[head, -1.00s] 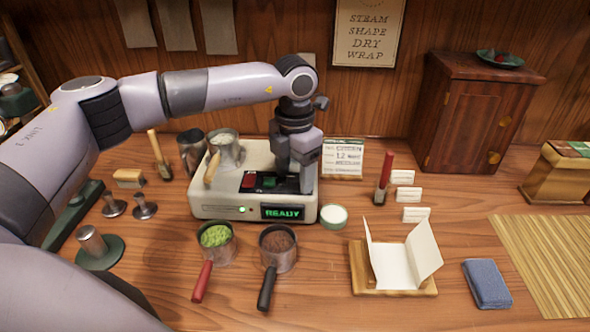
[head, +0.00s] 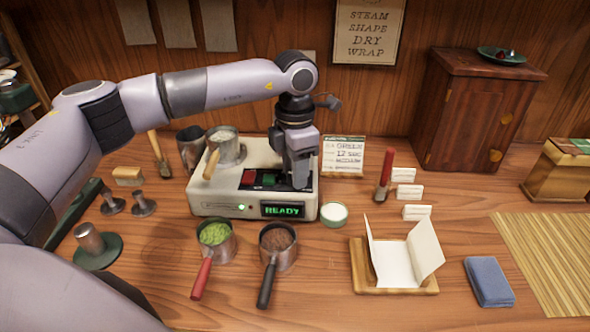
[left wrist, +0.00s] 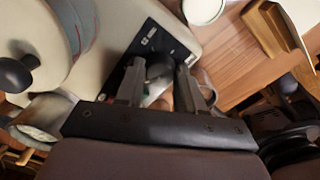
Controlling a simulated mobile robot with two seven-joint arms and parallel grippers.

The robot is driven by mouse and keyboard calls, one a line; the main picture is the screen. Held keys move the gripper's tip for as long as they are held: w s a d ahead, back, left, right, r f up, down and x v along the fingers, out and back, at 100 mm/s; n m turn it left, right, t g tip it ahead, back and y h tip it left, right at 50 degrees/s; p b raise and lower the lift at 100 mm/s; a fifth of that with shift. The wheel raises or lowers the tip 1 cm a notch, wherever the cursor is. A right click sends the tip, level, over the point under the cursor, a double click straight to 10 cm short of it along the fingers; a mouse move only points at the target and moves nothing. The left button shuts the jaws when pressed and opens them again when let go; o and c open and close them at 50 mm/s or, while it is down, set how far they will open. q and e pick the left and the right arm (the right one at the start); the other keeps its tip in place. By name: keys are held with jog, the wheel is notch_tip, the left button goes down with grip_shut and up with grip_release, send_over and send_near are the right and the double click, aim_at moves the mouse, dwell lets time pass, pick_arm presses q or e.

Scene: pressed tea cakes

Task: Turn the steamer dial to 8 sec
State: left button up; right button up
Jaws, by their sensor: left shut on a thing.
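The cream steamer (head: 228,202) stands on the table, with a red and a green button on its dark top panel and a green display (head: 283,211) reading READY. My left gripper (head: 299,186) points down at the panel's right end. In the left wrist view my left gripper (left wrist: 160,72) has its fingers on both sides of the dark, round steamer dial (left wrist: 159,66) and is shut on it. In the head view the gripper hides the dial, and I cannot read its setting. My right gripper is not in view.
A metal pot (head: 225,150) sits on the steamer. Two handled cups, green-filled (head: 215,236) and brown-filled (head: 278,240), stand in front. A wooden stand with paper (head: 395,290) lies front right.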

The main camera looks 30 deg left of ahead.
pick_arm(q)
jog(key=m, duration=0.4)
jog(key=shift+m+b, duration=0.3)
jog(key=shift+b, duration=0.1)
jog(key=shift+r+m, duration=0.1)
jog(key=shift+m, duration=1.8)
jog(key=o, duration=1)
jog(key=shift+o, duration=0.2)
jog(key=shift+r+b, duration=0.6)
jog(key=shift+r, duration=2.95)
jog(key=shift+s, duration=0.1)
